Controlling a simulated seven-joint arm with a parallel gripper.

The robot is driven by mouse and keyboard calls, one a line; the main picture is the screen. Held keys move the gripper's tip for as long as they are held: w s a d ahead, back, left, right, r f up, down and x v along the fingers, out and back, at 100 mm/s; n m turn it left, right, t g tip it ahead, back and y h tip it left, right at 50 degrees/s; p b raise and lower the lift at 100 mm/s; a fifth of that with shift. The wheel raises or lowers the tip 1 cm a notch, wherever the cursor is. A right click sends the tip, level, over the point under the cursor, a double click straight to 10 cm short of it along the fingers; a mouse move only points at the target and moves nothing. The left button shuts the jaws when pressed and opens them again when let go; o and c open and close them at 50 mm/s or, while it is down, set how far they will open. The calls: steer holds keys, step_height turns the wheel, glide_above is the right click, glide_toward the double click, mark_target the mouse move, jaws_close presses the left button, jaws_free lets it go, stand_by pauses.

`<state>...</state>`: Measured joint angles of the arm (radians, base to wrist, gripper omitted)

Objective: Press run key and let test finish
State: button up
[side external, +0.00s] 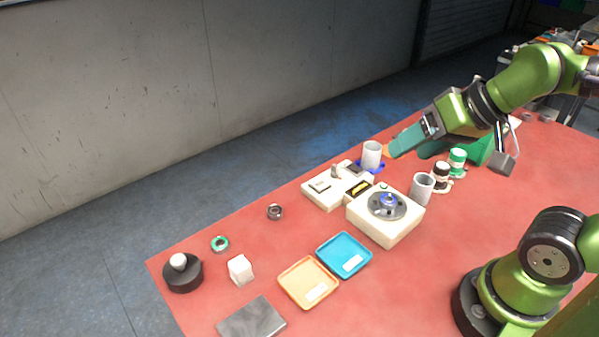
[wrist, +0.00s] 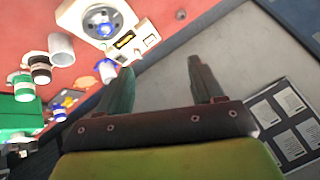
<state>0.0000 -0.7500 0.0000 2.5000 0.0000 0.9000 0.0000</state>
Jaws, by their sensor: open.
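A white tester (side external: 385,222) with a round grey turntable (side external: 386,205) stands near the middle of the red table. A blue and silver part (side external: 388,200) sits on the turntable. A small green spot, perhaps a key, shows near its back edge, but no label is readable. A second white unit (side external: 322,192) adjoins it, with a yellow-lit display (side external: 358,189) between them; the display also shows in the wrist view (wrist: 124,38). My gripper (side external: 404,154) is open and empty, above and behind the tester near the table's far edge. In the wrist view, the gripper (wrist: 158,66) has nothing between its fingers.
White cups (side external: 372,152) (side external: 422,186) and capped bottles (side external: 441,175) (side external: 457,160) stand close to the tester. Blue (side external: 344,246) and orange (side external: 308,297) trays lie in front. A white cube (side external: 240,269) and rings (side external: 275,212) (side external: 220,243) are left, with clear table between.

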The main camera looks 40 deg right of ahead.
steer(key=shift+c, duration=0.2)
jaws_close()
stand_by(1.5)
